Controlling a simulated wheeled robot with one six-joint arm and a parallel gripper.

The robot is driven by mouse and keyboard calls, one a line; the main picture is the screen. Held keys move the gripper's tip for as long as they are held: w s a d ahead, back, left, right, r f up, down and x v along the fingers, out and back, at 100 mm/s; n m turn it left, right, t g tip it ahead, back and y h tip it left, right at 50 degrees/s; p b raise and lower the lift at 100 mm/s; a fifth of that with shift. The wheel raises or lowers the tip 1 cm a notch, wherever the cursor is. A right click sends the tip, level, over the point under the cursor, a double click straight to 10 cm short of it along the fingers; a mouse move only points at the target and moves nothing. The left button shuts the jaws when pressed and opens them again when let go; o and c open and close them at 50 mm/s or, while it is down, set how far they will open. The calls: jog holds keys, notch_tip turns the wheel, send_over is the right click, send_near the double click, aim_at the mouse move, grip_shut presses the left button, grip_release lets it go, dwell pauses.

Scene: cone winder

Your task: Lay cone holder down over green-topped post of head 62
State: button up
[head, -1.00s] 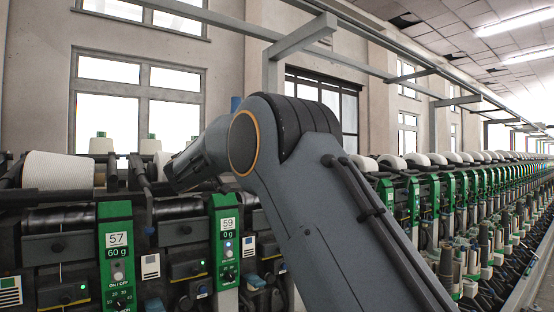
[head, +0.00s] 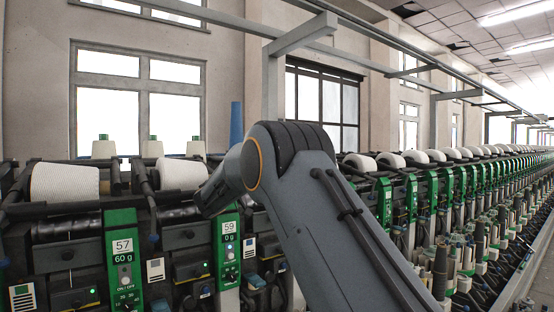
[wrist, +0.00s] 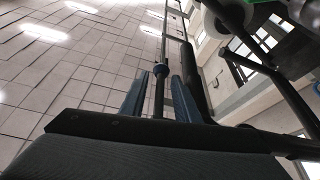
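My gripper (wrist: 160,78) shows in the wrist view as two blue fingers standing apart. I cannot tell whether this rod belongs to the cone holder of head 62. In the head view my arm hides my gripper and the machine part around it. The plates that read 57 (head: 121,246) and 59 (head: 229,238) are visible. No plate 62 and no green-topped post of that head can be made out.
White yarn cones (head: 65,182) lie along the machine top, with green-tipped cones (head: 104,147) behind. A blue tube (head: 236,122) stands upright behind my arm. A long row of winding heads (head: 430,205) runs to the right.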

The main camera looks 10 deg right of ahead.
jog(key=shift+w+d+r, duration=0.1)
jog(key=shift+w+d, duration=0.05)
jog(key=shift+d, duration=0.05)
grip_shut()
